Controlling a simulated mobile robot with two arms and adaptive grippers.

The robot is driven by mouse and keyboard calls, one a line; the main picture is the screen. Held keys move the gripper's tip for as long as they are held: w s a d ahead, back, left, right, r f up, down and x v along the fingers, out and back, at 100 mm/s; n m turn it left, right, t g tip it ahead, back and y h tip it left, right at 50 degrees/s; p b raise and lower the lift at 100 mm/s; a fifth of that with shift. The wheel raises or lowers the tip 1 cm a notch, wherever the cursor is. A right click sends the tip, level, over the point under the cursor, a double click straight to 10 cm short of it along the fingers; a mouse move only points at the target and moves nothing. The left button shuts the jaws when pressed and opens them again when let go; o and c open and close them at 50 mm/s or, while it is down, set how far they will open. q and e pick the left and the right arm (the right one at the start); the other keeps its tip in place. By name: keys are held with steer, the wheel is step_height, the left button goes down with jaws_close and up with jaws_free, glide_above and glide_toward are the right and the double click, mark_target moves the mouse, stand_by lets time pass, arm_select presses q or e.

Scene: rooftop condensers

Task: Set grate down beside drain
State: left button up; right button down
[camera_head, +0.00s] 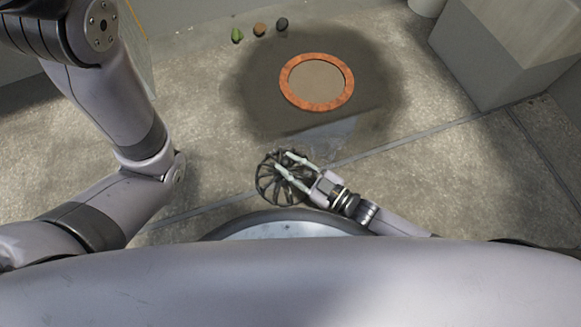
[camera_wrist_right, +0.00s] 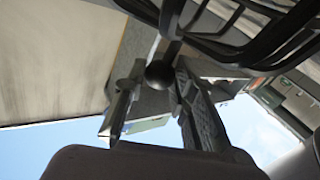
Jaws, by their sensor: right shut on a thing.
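The grate (camera_head: 267,184) is a dark, round, domed cage of thin bars. My right gripper (camera_head: 284,163) is shut on it and holds it in front of my base, on the near side of the drain. In the right wrist view, the two fingers close around a dark round knob (camera_wrist_right: 160,74), and the curved bars of the grate (camera_wrist_right: 262,45) fill the upper right. The drain (camera_head: 317,106) is a copper-coloured ring with a flat tan centre, set in a dark wet patch. The grate is clear of the ring. My left gripper is out of view.
A green lump (camera_head: 237,35), a brown lump (camera_head: 259,29) and a dark lump (camera_head: 282,24) lie in a row behind the drain. A grey block (camera_head: 490,60) stands at the right. Concrete floor (camera_head: 215,110) left of the wet patch is clear.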

steer(key=shift+w, duration=0.1)
steer(key=shift+f, duration=0.2)
steer(key=c, duration=1.3)
jaws_free()
